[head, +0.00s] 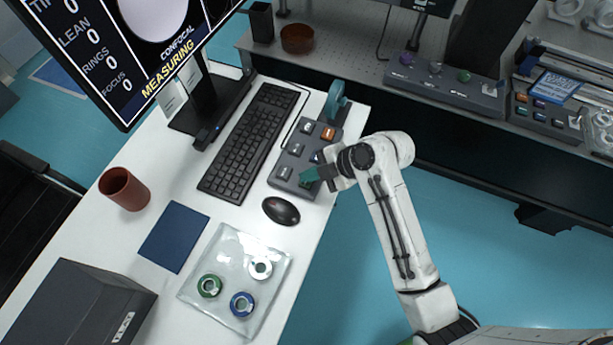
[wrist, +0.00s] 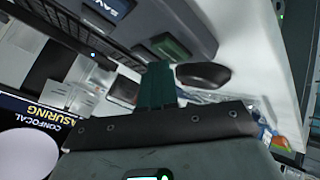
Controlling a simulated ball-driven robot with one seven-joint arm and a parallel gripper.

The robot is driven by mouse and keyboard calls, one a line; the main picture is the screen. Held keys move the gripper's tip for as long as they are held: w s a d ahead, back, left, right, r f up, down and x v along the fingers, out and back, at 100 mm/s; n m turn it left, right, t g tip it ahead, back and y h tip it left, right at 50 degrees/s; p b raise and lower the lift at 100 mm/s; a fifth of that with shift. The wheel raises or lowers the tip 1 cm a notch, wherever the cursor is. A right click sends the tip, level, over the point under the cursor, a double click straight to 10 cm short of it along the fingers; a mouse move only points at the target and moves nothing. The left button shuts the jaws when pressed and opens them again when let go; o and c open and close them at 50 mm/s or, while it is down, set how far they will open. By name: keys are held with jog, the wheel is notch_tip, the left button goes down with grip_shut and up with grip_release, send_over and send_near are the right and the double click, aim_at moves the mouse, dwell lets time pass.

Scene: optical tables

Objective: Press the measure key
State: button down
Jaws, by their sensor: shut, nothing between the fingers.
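The fingers largely hide the green key in the head view. In the wrist view, the green key (wrist: 172,48) is just beyond the teal fingertips (wrist: 158,66); I cannot tell whether they touch it. No label on it is readable. The monitor (head: 150,75) reads "CONFOCAL MEASURING", with zeros beside its listed values.
A keyboard (head: 247,140) lies left of the keypad, and a black mouse (head: 281,210) lies close to its near end. A teal holder (head: 337,100) stands at its far end. A clear bag with rings (head: 222,257) lies nearer. Blue floor is open right of the desk.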

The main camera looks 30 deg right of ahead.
jog(key=shift+r, duration=0.5)
notch_tip(320, 180, up, 5)
jog(key=p, duration=0.4)
dwell(0.9)
jog(key=s+d+f+m+g+h, duration=0.1)
jog(key=s+d+m+g+h, duration=0.1)
jog(key=s+m, duration=0.7)
jog(key=s+d+f+m+g+h, duration=0.1)
jog(key=s+d+m+g+h, duration=0.2)
jog(key=s+m, duration=0.7)
jog(key=s+d+h, duration=0.2)
jog(key=s, duration=0.1)
jog(key=shift+s+d+f, duration=0.15)
jog(key=shift+f, duration=0.1)
